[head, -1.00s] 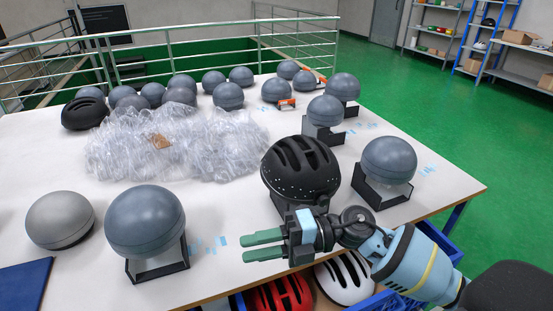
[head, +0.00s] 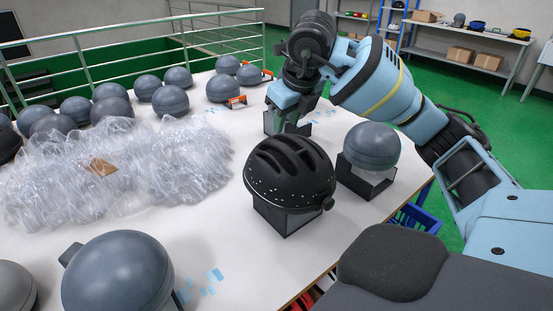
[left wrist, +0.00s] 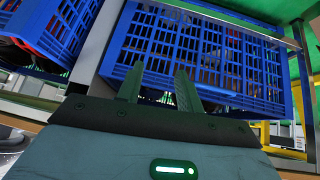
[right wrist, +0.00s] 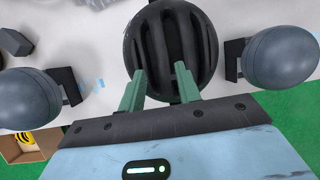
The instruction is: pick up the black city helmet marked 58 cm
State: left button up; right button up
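The black helmet (head: 289,172), with long vents and pale dots along its lower edge, sits on a dark stand near the table's right side. No size mark is readable on it. My right gripper (head: 284,122) points down just behind the helmet in the head view. In the right wrist view my right gripper (right wrist: 160,68) is open, its fingers apart over the near part of the helmet (right wrist: 168,35); I cannot tell whether they touch it. My left gripper (left wrist: 158,78) is open and empty in its wrist view, in front of a blue crate (left wrist: 205,55).
A grey headform (head: 371,146) on a stand is right of the helmet, and another (head: 118,275) is at front left. Crumpled clear plastic (head: 120,170) covers the table's left part. Several grey headforms stand farther back. The white tabletop (head: 215,215) is bare left of the helmet.

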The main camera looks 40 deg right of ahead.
aim_at(280, 144)
jog(key=shift+s+d+f, duration=0.1)
jog(key=shift+f, duration=0.4)
jog(key=shift+w+x, duration=0.2)
jog(key=shift+x, duration=3.25)
jog(key=shift+d+r, duration=0.1)
grip_shut()
